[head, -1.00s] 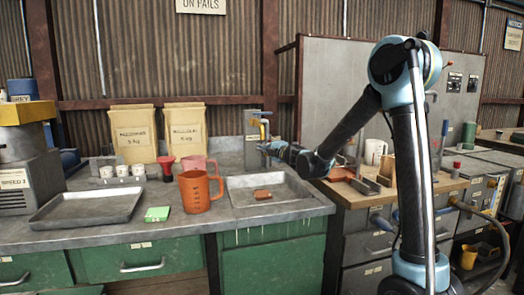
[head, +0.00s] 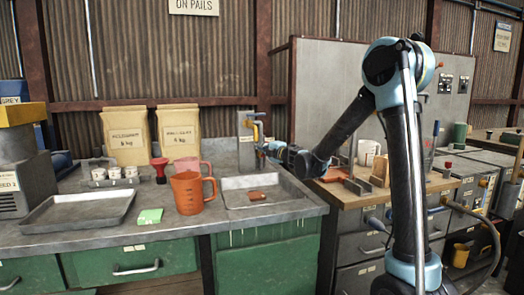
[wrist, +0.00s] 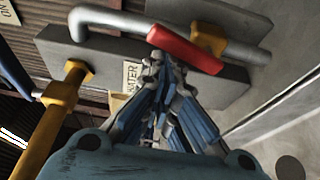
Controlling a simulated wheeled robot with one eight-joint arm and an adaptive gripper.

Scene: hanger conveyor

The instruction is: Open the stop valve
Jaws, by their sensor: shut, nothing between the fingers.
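The stop valve shows in the wrist view as a red lever handle (wrist: 185,48) by a brass fitting and a bent grey pipe. It is on a grey wall plate (wrist: 100,47), with a label partly hidden. In the head view the plate (head: 244,128) stands at the back of the bench, above the sink, with brass pipework. My gripper (wrist: 160,62) is shut and empty, its fingertips right by the left end of the red lever. I cannot tell whether they touch. In the head view my gripper (head: 267,148) is in front of the pipework.
An orange jug (head: 188,194) stands on the bench left of the shallow sink (head: 232,205). A pink jug (head: 200,168), red funnel (head: 159,170) and paper sacks (head: 126,137) are behind it. A wooden-topped bench (head: 350,195) is on the right, below my arm.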

